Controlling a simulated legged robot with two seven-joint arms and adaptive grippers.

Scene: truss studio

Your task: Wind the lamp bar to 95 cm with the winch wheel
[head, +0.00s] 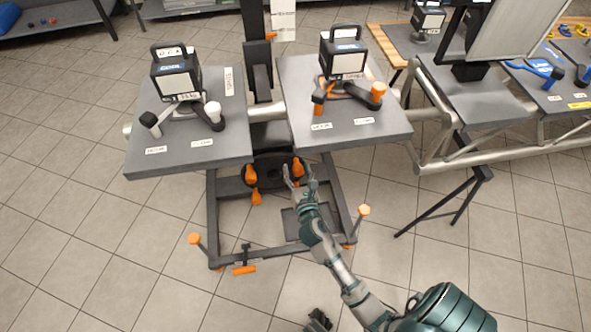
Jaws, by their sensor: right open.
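The winch wheel (273,170) is a dark wheel with orange knobs, low on the dark stand below the two grey trays. One orange knob (251,174) shows at its left and another (256,197) at its lower left. My right gripper (300,174) is open at the wheel's right side. An orange knob (298,167) shows between or just beyond its fingers; I cannot tell whether they touch it. A white scale strip (283,20) stands beside the mast at the top, with a small orange pointer; its figures are too small to read. I cannot make out the lamp bar surely.
Grey trays (240,135) and (300,85) overhang the wheel, each bearing a black box unit and handled parts. The stand's base frame (213,235) has orange-knobbed feet and an orange pedal (243,269). A silver truss (430,140) lies right. The floor in front is clear.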

